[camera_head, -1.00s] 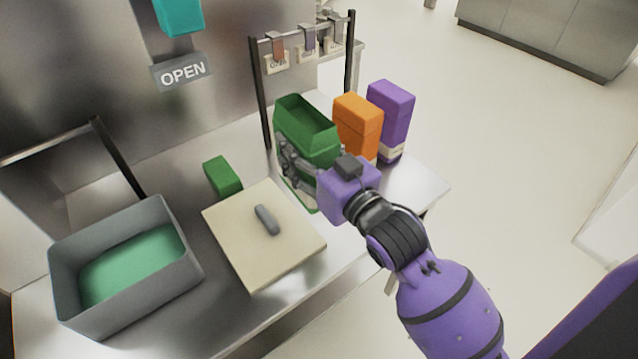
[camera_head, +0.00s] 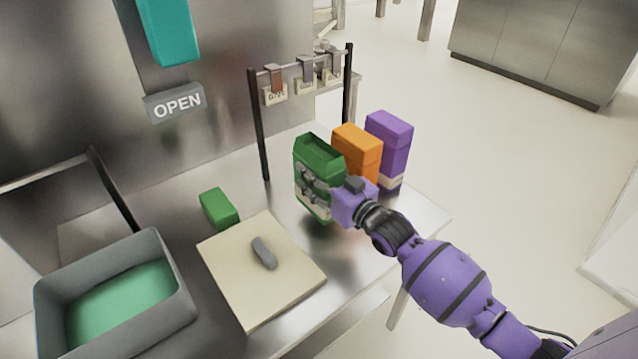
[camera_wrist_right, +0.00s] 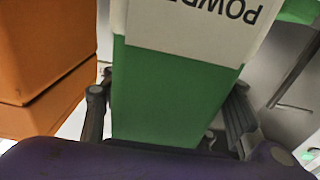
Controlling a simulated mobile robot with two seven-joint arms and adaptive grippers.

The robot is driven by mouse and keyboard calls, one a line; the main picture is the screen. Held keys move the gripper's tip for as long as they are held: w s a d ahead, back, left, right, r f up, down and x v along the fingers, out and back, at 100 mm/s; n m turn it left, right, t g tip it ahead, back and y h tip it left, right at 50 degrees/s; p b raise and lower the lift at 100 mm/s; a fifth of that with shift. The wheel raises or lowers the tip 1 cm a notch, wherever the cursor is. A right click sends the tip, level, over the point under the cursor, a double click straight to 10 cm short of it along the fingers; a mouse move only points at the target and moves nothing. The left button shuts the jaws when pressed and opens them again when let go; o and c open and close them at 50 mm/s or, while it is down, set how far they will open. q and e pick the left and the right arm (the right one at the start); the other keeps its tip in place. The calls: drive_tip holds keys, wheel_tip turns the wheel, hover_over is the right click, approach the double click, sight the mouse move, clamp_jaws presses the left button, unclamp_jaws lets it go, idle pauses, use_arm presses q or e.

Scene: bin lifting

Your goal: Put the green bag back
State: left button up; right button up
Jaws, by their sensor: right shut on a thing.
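The green bag (camera_head: 321,154) is an upright, open-topped box-like bag with a pale label on its side. It stands at or just above the metal counter, left of the orange bag; I cannot tell whether its base touches. My right gripper (camera_head: 316,190) is shut on the green bag, its fingers across the bag's sides. In the right wrist view the green bag (camera_wrist_right: 170,92) fills the middle between the fingers, with a white label reading part of "POWDER". My left gripper is not in view.
An orange bag (camera_head: 357,147) and a purple bag (camera_head: 389,140) stand just right. A cutting board (camera_head: 285,290) with a grey object (camera_head: 263,252), a small green block (camera_head: 218,207) and a grey bin (camera_head: 180,318) lie left. A rack (camera_head: 259,130) with hanging tags stands behind.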

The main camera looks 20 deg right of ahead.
drive_tip(key=shift+w+d+f, duration=0.1)
drive_tip(key=shift+w+f, duration=0.1)
drive_tip(key=shift+f, duration=0.7)
drive_tip(key=shift+w+d+f, duration=0.1)
drive_tip(key=shift+w+f, duration=0.05)
drive_tip(key=shift+f, duration=0.75)
drive_tip(key=shift+f+b, duration=0.2)
drive_tip(key=shift+b, duration=0.1)
drive_tip(key=o, duration=1.4)
drive_tip(key=shift+s+r, duration=0.15)
drive_tip(key=v, duration=1.1)
drive_tip(key=shift+s, duration=0.4)
